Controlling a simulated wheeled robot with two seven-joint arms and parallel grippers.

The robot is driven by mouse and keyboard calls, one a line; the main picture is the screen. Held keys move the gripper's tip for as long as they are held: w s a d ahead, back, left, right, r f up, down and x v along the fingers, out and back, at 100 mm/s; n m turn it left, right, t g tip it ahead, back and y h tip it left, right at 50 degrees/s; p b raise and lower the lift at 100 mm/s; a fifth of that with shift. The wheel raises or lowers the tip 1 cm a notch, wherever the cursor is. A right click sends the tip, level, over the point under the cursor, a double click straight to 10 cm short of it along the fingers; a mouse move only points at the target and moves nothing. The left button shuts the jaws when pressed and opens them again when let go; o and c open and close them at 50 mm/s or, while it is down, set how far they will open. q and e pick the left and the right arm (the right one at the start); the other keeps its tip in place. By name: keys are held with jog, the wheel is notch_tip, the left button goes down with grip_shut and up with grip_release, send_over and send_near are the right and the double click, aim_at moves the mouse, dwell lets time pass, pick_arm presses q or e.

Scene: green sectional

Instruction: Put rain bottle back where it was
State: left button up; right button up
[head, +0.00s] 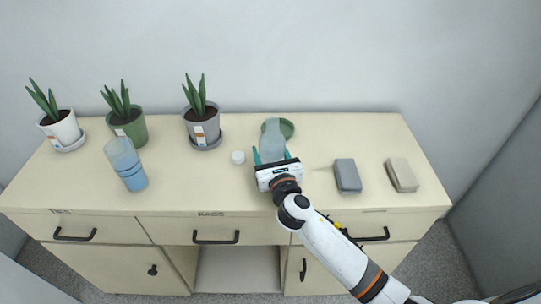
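A pale blue-grey translucent bottle (272,137) is at the middle of the cabinet top, in front of a round green saucer (287,128) and partly covering it. I cannot tell whether it touches the saucer. My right gripper (271,155) comes from the front right, with one teal finger on each side of the bottle's lower part. I cannot tell whether the fingers press on it. A second bottle, clear above and blue below (133,180), stands at the left. No label is readable on either bottle. My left gripper is not in view.
Three potted plants stand along the back left: white pot (64,130), green pot (130,129), grey pot (203,127). A small white round item (238,157) is left of my gripper. A grey block (347,176) and a beige block (401,175) lie at the right.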

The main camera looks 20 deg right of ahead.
jog(key=shift+f, duration=0.15)
jog(key=o, duration=1.1)
jog(key=s, duration=1.2)
jog(key=shift+a, duration=0.1)
